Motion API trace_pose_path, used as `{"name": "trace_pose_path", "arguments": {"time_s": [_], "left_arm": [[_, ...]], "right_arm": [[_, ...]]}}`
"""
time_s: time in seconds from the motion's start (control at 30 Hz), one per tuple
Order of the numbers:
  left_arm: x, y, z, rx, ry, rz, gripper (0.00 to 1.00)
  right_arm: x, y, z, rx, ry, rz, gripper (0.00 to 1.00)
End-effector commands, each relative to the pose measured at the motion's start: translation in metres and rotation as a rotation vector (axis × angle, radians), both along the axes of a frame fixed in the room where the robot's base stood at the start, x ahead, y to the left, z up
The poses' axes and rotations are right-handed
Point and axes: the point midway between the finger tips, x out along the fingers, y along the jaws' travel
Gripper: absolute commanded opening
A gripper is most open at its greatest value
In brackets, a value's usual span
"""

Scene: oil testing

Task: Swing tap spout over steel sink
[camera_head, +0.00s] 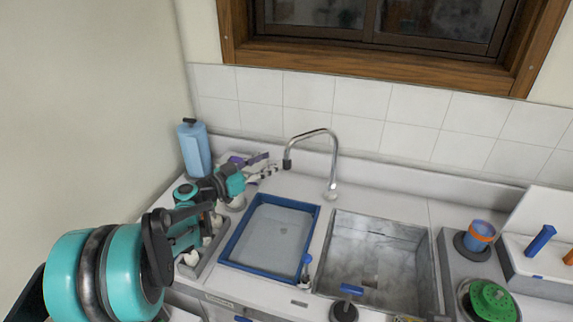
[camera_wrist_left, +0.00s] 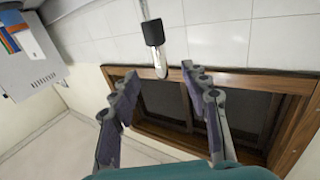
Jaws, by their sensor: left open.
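The tap (camera_head: 333,165) is a curved chrome pipe behind the steel sink (camera_head: 420,235). Its spout reaches left, and its dark tip (camera_head: 287,163) is behind the blue-rimmed tray (camera_head: 225,250), not over the sink. In the left wrist view the black spout collar (camera_wrist_left: 153,33) and a bright metal end show just beyond the fingertips. My left gripper (camera_head: 268,165) is open, with its fingers close to the left of the spout tip. In the left wrist view the open fingers (camera_wrist_left: 160,78) are spread on either side below the spout, with nothing gripped. My right gripper is out of view.
A blue bottle (camera_head: 195,150) stands at the back left. A tiled wall (camera_head: 400,120) and window are behind the tap. An orange and blue cup (camera_head: 479,237) and a green round item (camera_head: 490,300) are right of the sink. The sink basin looks empty.

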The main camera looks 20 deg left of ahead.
Motion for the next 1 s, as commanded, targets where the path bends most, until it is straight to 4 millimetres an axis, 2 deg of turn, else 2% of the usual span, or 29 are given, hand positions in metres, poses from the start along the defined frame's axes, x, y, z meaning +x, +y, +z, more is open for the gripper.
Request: {"name": "trace_pose_path", "arguments": {"time_s": [0.03, 0.17, 0.3, 0.5, 0.7, 0.93, 0.97, 1.0], "left_arm": [[0.000, 0.000, -0.016, 0.000, 0.000, 0.000, 0.46], [0.000, 0.000, -0.046, 0.000, 0.001, 0.000, 0.46], [0.028, -0.020, -0.041, 0.000, 0.001, -0.004, 0.46], [0.053, -0.036, -0.040, 0.000, 0.001, -0.001, 0.46], [0.062, -0.042, -0.038, 0.000, 0.001, -0.001, 0.46], [0.062, -0.042, -0.038, 0.000, 0.001, 0.000, 0.46], [0.062, -0.042, -0.038, 0.000, 0.001, 0.000, 0.41], [0.062, -0.042, -0.038, 0.000, 0.001, 0.000, 0.30]], "right_arm": [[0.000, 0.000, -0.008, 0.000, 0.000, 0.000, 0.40], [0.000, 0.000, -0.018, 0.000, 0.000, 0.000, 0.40], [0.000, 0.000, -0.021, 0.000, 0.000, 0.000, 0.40], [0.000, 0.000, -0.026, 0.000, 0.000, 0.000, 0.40], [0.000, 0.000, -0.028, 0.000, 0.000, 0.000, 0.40], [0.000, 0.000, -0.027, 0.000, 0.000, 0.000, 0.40], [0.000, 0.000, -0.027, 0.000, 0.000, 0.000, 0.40], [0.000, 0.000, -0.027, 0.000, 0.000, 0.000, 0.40]]}}
